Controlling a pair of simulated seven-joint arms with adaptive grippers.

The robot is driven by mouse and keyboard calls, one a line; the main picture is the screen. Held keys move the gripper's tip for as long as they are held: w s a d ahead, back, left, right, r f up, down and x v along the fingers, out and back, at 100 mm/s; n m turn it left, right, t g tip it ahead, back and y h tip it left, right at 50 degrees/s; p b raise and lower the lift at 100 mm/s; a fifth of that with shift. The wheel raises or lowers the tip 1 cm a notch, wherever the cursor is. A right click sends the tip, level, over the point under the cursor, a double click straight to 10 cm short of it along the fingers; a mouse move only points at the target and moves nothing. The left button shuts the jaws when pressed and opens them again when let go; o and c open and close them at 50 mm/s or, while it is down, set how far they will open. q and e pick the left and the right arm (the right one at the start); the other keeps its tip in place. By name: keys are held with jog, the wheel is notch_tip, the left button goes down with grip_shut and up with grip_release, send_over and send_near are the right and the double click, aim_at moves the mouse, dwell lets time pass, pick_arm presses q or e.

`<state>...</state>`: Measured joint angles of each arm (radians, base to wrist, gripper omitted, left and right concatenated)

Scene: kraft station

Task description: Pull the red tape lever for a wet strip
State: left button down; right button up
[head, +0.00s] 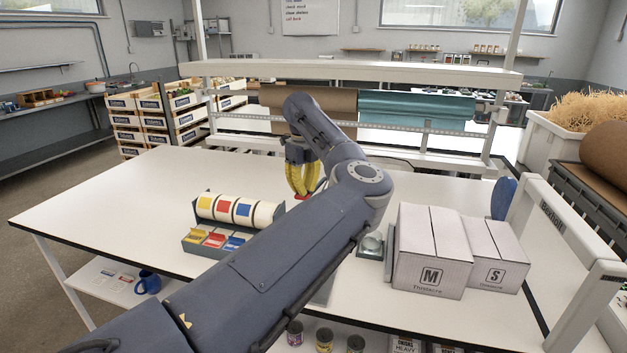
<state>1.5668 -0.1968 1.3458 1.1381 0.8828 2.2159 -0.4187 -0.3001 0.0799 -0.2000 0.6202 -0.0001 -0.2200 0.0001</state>
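A tape dispenser (190,244) stands on the white table, with rolls (233,208) marked yellow, red and blue. Below them in front are a yellow, a red and a blue tab; the red tab (214,240) is the middle one. My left gripper (303,190), with yellow fingers, points down behind and to the right of the dispenser, apart from the red tab. A small red patch shows by its fingertips, partly hidden by my arm; I cannot tell what it is or whether the fingers are open. My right gripper is not in view.
White cartons marked M (430,275) and S (497,272) stand at the right, by a small grey device (371,246). Brown (268,105) and teal (415,107) paper rolls hang behind the table. The left tabletop (130,210) is clear.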

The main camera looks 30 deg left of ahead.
pick_arm(q)
jog(key=shift+f, duration=1.95)
jog(key=shift+r, duration=6.1)
